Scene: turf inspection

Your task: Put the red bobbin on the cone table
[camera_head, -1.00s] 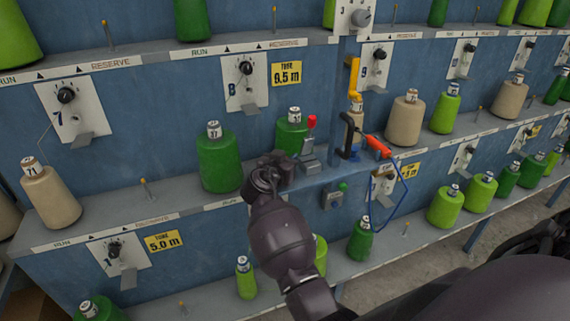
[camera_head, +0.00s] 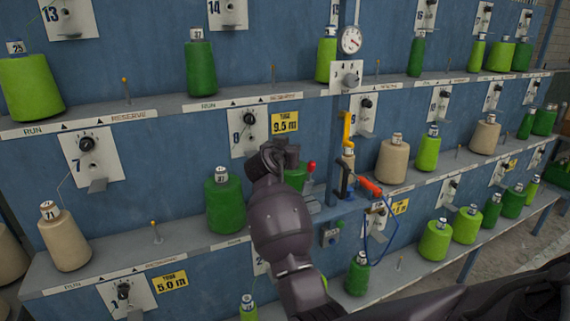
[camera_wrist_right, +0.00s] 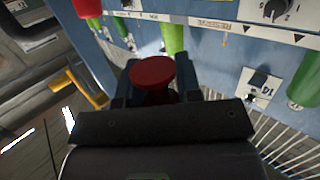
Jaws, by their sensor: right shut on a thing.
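A red bobbin (camera_wrist_right: 152,72) with a round, flat end shows between the jaws of my right gripper (camera_wrist_right: 152,88) in the right wrist view. The gripper is shut on it. I cannot pick out a separate cone table; shelves (camera_head: 190,232) with cones run along a blue rack. My left gripper is not in view.
A dark green cone (camera_head: 225,204) stands left of my gripper. Pegs (camera_head: 155,231) stand up from the shelves. Several tan and green cones stand farther right.

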